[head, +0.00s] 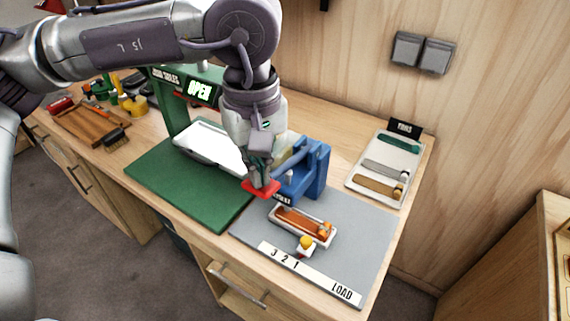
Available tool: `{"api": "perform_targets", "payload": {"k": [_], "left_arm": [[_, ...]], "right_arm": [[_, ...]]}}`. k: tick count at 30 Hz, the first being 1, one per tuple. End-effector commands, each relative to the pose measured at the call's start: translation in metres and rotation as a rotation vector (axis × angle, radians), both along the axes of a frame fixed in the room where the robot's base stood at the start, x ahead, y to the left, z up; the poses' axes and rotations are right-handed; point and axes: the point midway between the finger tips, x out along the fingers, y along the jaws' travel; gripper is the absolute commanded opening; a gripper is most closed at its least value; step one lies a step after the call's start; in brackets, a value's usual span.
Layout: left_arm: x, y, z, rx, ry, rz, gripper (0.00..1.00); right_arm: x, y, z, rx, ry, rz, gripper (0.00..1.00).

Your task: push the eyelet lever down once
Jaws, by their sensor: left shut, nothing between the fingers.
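The blue eyelet press (316,170) stands near the back of the grey mat, in the middle of the head view. Its lever ends in a flat red pad (262,190) that sticks out to the left and front. My left gripper (262,180) points down with its fingers shut and empty. Its tips are right at the red pad; I cannot tell whether they touch it. The gripper and wrist hide part of the press and lever. My right gripper is not in view.
An orange piece lies in a small tray (276,213) before the press, with a yellow-topped knob (305,243) beside it. A white tray (357,177) with strips lies at the right.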

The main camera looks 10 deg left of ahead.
Motion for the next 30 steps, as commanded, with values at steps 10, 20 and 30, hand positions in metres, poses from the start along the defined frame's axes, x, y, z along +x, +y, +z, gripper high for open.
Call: {"api": "perform_targets", "payload": {"k": [10, 20, 30], "left_arm": [[-0.001, 0.000, -0.020, 0.000, 0.000, 0.000, 0.00], [-0.002, 0.000, -0.037, -0.001, 0.001, 0.000, 0.00], [-0.002, 0.001, -0.054, 0.000, 0.000, 0.000, 0.00]], "right_arm": [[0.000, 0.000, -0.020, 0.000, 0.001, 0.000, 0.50], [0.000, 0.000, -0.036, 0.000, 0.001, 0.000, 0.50], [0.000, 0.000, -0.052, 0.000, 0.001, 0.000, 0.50]]}}
